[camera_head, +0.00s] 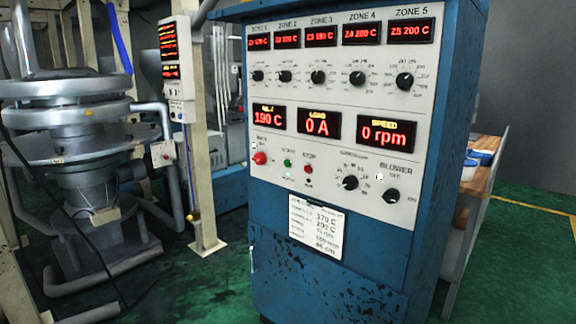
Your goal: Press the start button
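A blue control cabinet (330,262) with a pale panel (262,95) stands in the middle of the view. A small green button (288,163), under a label that seems to read START, sits low on the panel. A red button (308,169) labelled STOP is just to its right. A larger red knob (260,158) is to its left. The displays show zone temperatures, a load display (319,124) reading 0 A and a speed display (386,133) reading 0 rpm. Neither of my grippers is in view.
Black dials (404,81) line the panel, with a blower knob (391,196) at lower right. A paper sheet (315,228) hangs below. Metal machinery (85,150) and a beige post (196,190) stand left, a wooden-topped bench (485,160) right. Green floor (200,285) is open in front.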

